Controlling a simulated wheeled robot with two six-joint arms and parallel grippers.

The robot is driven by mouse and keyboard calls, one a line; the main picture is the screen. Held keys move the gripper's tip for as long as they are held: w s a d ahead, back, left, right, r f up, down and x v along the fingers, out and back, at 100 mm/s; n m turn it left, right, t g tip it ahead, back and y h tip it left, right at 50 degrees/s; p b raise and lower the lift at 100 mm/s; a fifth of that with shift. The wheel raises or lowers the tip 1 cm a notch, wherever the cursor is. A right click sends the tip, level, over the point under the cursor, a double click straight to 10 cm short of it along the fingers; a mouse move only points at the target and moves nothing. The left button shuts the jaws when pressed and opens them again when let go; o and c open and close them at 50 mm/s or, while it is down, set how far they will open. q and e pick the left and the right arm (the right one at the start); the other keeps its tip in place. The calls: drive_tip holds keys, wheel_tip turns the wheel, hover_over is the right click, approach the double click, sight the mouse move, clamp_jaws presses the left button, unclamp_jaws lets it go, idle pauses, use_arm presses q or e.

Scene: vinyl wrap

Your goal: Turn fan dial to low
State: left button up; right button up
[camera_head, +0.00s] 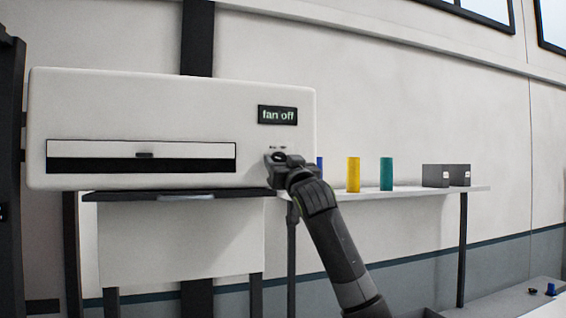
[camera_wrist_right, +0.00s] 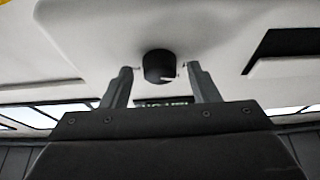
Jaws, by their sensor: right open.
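The white machine (camera_head: 180,105) stands on a dark table and carries a small display (camera_head: 277,115) that reads "fan off". The fan dial is a black round knob (camera_wrist_right: 159,66) on the white face in the right wrist view. My right gripper (camera_wrist_right: 160,85) is open, with one finger on each side of the dial in that picture. I cannot tell if the fingers touch it. In the head view my right gripper (camera_head: 280,157) is at the machine's lower right and hides most of the dial. My left gripper is not in view.
A white shelf (camera_head: 420,190) to the right holds a yellow roll (camera_head: 353,174), a teal roll (camera_head: 386,173), a partly hidden blue roll (camera_head: 319,166) and grey boxes (camera_head: 436,176). The machine has a long dark slot (camera_head: 120,165) at its lower left.

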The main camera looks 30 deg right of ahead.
drive_tip(key=c, duration=1)
drive_tip(key=shift+o, duration=0.2)
drive_tip(key=shift+f+m+h+b, duration=0.15)
drive_tip(key=shift+m+h+b, duration=0.25)
drive_tip(key=shift+m+b, duration=0.15)
drive_tip(key=m+h+b, duration=0.1)
drive_tip(key=m+b, duration=0.1)
drive_tip(key=m+g+h+b, duration=0.1)
drive_tip(key=m+b, duration=0.1)
drive_tip(key=m, duration=0.1)
drive_tip(key=m+g+h+b, duration=0.1)
drive_tip(key=m+b, duration=0.2)
drive_tip(key=shift+w+a+m+h, duration=0.1)
drive_tip(key=shift+a+m+h, duration=0.2)
drive_tip(key=shift+h, duration=0.1)
drive_tip(key=shift+a+r+m+g+h+b, duration=0.15)
drive_tip(key=shift+m+g+h+b, duration=0.25)
drive_tip(key=shift+m, duration=0.6)
drive_tip(key=shift+d+r+m+g+h+b, duration=0.1)
drive_tip(key=shift+m+g+h+b, duration=0.2)
drive_tip(key=shift+m+g, duration=0.5)
drive_tip(key=shift+m, duration=0.35)
drive_tip(key=o, duration=1)
drive_tip(key=shift+c, duration=0.2)
